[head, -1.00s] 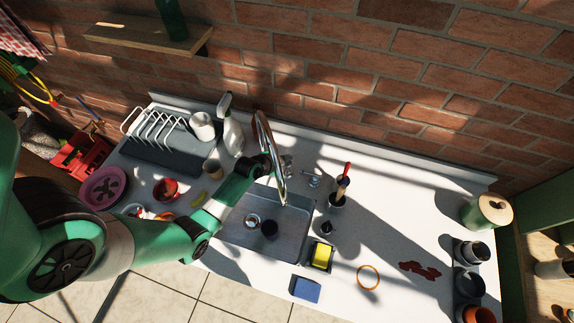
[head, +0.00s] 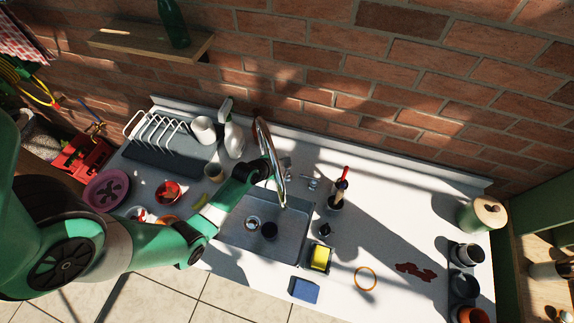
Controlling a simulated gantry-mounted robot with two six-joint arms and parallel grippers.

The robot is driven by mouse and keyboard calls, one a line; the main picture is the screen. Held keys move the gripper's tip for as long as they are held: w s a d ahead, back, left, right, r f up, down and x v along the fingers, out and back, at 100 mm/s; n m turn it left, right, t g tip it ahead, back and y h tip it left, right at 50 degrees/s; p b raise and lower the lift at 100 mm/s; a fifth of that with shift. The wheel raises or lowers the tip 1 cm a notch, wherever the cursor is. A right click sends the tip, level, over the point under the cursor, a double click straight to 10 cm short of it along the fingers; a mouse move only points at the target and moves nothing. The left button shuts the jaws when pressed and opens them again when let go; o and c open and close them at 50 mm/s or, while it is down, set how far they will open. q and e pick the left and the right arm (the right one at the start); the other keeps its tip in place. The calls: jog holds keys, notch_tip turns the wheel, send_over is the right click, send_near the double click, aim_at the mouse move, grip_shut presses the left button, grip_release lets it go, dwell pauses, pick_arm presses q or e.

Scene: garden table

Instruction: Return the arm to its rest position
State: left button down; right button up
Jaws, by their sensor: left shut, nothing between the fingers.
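My left arm (head: 160,245) reaches in from the left over the white counter (head: 385,215). Its left gripper (head: 266,166) is shut and empty, small and dark in the head view. It overlaps the curved metal tap (head: 270,150) above the back left of the sink (head: 285,230); I cannot tell whether they touch. My right gripper is not in view.
A dish rack (head: 165,140), spray bottle (head: 234,138) and red bowl (head: 168,192) stand near the arm. A cup and a dark bowl lie in the sink.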

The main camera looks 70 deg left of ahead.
pick_arm(q)
jog(key=shift+s+d+f+g+h, duration=0.2)
jog(key=shift+s+d+f, duration=0.15)
jog(key=shift+d+f, duration=0.15)
jog(key=shift+s+d+f+g+h, duration=0.1)
jog(key=shift+s+d+f+h, duration=0.1)
jog(key=shift+s+d+f, duration=0.25)
jog(key=shift+s+d+r+p, duration=0.35)
jog(key=shift+d+p, duration=0.1)
jog(key=shift+p, duration=0.35)
notch_tip(320, 180, up, 5)
jog(key=p, duration=0.4)
send_over(287, 170)
jog(key=s, duration=0.2)
jog(key=shift+d+f, duration=0.15)
jog(key=shift+d, duration=0.2)
